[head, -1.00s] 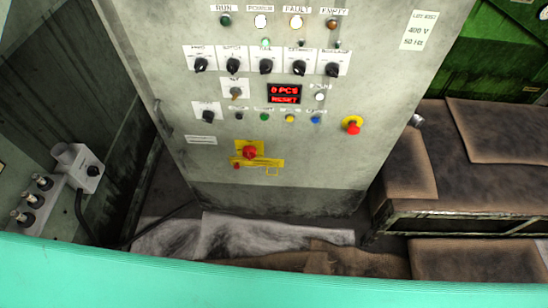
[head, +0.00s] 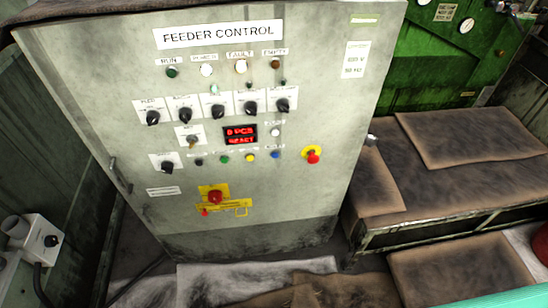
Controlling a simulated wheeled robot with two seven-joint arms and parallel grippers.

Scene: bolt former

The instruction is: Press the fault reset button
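A grey control cabinet (head: 110,75) headed FEEDER CONTROL (head: 219,35) stands in front of me. A lit white lamp (head: 241,67) sits under the FAULT label. A row of small buttons runs below the red display (head: 240,134): black (head: 199,162), green (head: 224,159), yellow (head: 250,157) and blue (head: 276,155). A white button (head: 275,132) is right of the display. The small labels over these buttons are too blurred to read, so I cannot tell which is the fault reset. Neither gripper is in view.
A red mushroom button on yellow (head: 312,155) is at the panel's right. A red and yellow rotary switch (head: 215,197) is lower down. Several black knobs line the panel. A bench with brown sheets (head: 466,138) stands at right, and a grey switch box (head: 42,240) at lower left.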

